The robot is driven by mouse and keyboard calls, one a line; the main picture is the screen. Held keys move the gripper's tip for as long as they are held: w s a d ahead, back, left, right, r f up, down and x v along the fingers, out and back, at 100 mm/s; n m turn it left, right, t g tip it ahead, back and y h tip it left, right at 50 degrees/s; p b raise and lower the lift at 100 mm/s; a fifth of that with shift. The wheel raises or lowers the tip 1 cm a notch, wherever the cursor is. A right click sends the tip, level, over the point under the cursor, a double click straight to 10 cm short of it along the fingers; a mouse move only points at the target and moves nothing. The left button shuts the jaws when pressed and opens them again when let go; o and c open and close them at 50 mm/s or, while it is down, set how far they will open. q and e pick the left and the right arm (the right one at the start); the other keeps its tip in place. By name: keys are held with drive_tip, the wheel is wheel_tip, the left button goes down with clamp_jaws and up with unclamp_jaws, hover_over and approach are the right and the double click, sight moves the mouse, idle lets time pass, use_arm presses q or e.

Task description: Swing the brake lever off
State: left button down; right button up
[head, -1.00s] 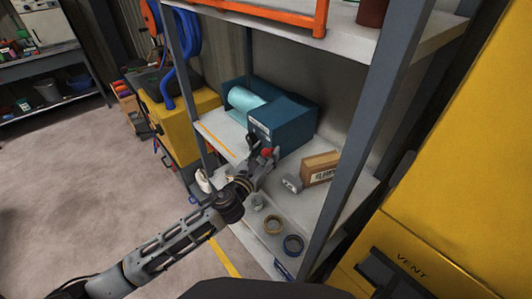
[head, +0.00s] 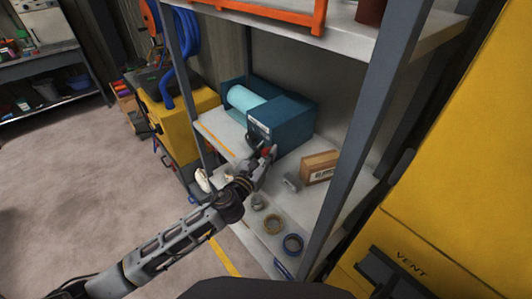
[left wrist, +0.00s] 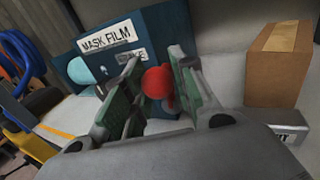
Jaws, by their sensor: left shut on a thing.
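The blue mask film box (head: 291,127) stands on the shelf with a light cyan roll (head: 245,101) at its left. In the left wrist view its front (left wrist: 168,27) carries a "MASK FILM" label and a second label partly hidden by a finger. The brake lever's red knob (left wrist: 155,83) is in front of the box, between my fingers. The rest of the lever is mostly hidden. My left gripper (head: 266,154) reaches in from the left and is shut on the red knob. My right gripper is not in view.
A cardboard box (head: 320,167) and a small grey item (head: 291,182) sit right of my gripper. Tape rolls (head: 293,244) lie near the shelf's front edge. A shelf upright (head: 352,150) stands at the right, beside a yellow cabinet (head: 460,150). Open floor lies left.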

use_arm(q)
drive_tip(key=shift+s+d+f+m+t+h+b, duration=0.35)
drive_tip(key=shift+m+b, duration=0.6)
drive_tip(key=shift+m, duration=0.2)
drive_tip(key=shift+s+d+f+m+t+h+b, duration=0.2)
drive_tip(key=shift+s+d+m+t+h+b, duration=0.1)
drive_tip(key=shift+m+b, duration=0.8)
drive_tip(key=shift+s+d+f+m+t+h+b, duration=0.35)
drive_tip(key=shift+m+b, duration=0.5)
drive_tip(key=shift+m, duration=0.4)
drive_tip(key=c, duration=1.2)
unclamp_jaws()
drive_tip(key=shift+s, duration=0.1)
drive_tip(key=shift+v, duration=5.9)
